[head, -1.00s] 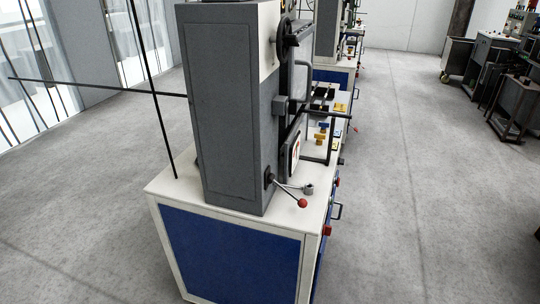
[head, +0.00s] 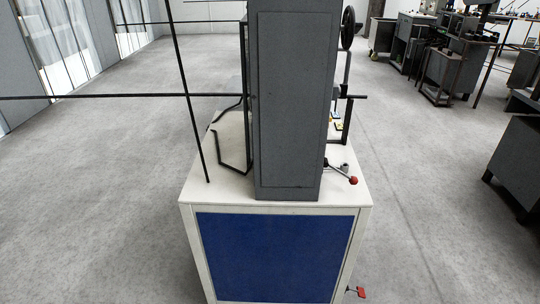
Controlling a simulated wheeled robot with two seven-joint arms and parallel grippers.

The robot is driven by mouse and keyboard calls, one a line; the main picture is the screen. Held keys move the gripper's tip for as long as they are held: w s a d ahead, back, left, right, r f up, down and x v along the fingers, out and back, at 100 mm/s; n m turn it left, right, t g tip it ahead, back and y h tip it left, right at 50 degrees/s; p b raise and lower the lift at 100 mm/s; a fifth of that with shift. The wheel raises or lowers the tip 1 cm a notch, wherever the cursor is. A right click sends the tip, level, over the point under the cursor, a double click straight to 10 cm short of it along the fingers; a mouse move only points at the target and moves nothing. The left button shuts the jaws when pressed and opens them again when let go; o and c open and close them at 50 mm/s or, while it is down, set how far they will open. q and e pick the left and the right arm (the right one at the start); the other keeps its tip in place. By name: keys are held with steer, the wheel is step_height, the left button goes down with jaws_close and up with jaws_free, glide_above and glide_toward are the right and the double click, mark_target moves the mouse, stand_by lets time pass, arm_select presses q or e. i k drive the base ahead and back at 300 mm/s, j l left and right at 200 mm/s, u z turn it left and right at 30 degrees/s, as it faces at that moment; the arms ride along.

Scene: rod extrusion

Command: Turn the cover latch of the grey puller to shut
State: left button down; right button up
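The grey puller (head: 291,110) stands upright on a white-topped cabinet with a blue side panel (head: 275,255). I see its narrow end face. A lever with a red ball knob (head: 353,180) sticks out low on its right side. A dark wheel (head: 348,28) and a dark rod (head: 352,97) show at its right edge. I cannot make out the cover latch; the puller's front side is turned away to the right. Neither of my grippers is in view.
Thin dark rods (head: 188,92) cross on the left of the puller, one upright and one level. A red pedal (head: 361,292) lies on the floor by the cabinet. Dark workbenches (head: 450,62) stand at the back right. The grey floor is open on both sides.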

mark_target(343, 92)
steer(key=k+j+z, duration=0.1)
steer(key=j, duration=0.35)
steer(key=j+z, duration=0.15)
steer(key=j, duration=0.25)
steer(key=k+j+z, duration=0.1)
steer(key=j, duration=0.3)
steer(key=k+j+z, duration=0.15)
steer(key=j, duration=0.25)
steer(key=i+l+u, duration=0.35)
steer(key=l, duration=0.85)
steer(key=l+u, duration=0.35)
steer(key=l, duration=0.8)
steer(key=l+u, duration=0.35)
steer(key=l, duration=0.85)
steer(key=l+u, duration=0.15)
steer(key=u, duration=0.15)
steer(key=l+u, duration=0.1)
steer(key=u, duration=0.2)
steer(key=l+u, duration=0.3)
steer(key=l, duration=0.3)
steer(key=k+l+u, duration=0.25)
steer(key=l, duration=0.35)
steer(key=i, duration=0.1)
